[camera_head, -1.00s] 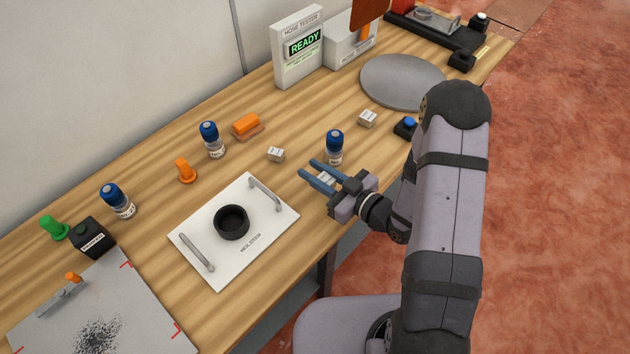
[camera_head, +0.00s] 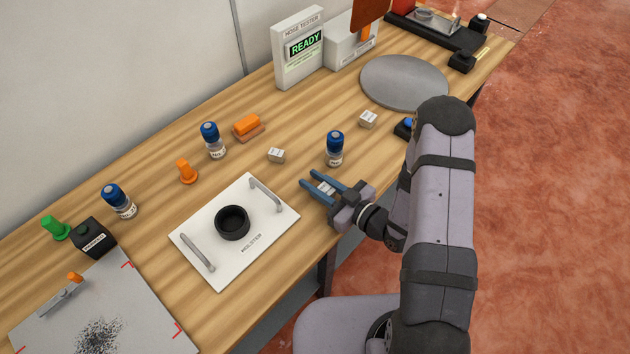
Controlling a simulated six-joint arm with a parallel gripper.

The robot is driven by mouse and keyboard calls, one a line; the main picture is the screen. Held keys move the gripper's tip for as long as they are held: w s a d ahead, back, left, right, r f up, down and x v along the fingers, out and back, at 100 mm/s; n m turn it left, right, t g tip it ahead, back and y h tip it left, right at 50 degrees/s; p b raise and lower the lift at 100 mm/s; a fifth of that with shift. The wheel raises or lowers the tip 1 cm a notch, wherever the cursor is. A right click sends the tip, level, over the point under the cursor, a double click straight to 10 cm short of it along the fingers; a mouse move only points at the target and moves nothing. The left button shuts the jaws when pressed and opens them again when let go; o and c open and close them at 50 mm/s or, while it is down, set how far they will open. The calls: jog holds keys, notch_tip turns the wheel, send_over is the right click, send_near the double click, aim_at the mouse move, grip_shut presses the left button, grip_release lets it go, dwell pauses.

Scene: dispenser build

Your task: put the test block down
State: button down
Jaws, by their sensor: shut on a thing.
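My gripper (camera_head: 322,186) is shut on a small white block (camera_head: 325,187), the test block, which shows between its blue fingers. The block is low over the wooden table (camera_head: 305,158), right of the white holster plate (camera_head: 205,259). I cannot tell whether its underside touches the wood. Two similar pale blocks stand on the table: one (camera_head: 276,155) behind and left of my gripper, the other (camera_head: 368,119) farther back to the right.
A blue-capped vial (camera_head: 335,149) stands just behind my gripper. The plate carries a black ring (camera_head: 232,223) and two handles. A grey disc (camera_head: 403,83) and the hose tester (camera_head: 299,48) stand farther back.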

aim_at(332, 196)
jog(key=shift+f, duration=0.2)
jog(key=c, duration=1.5)
grip_release()
jog(key=shift+d, duration=0.1)
jog(key=b+v, duration=0.2)
jog(key=v, duration=0.4)
jog(key=shift+s+f, duration=0.1)
jog(key=shift+f, duration=0.1)
jog(key=shift+o, duration=0.5)
jog(key=shift+s+d+r+b, duration=0.15)
jog(key=shift+s+d+b, duration=0.2)
jog(key=shift+s, duration=0.1)
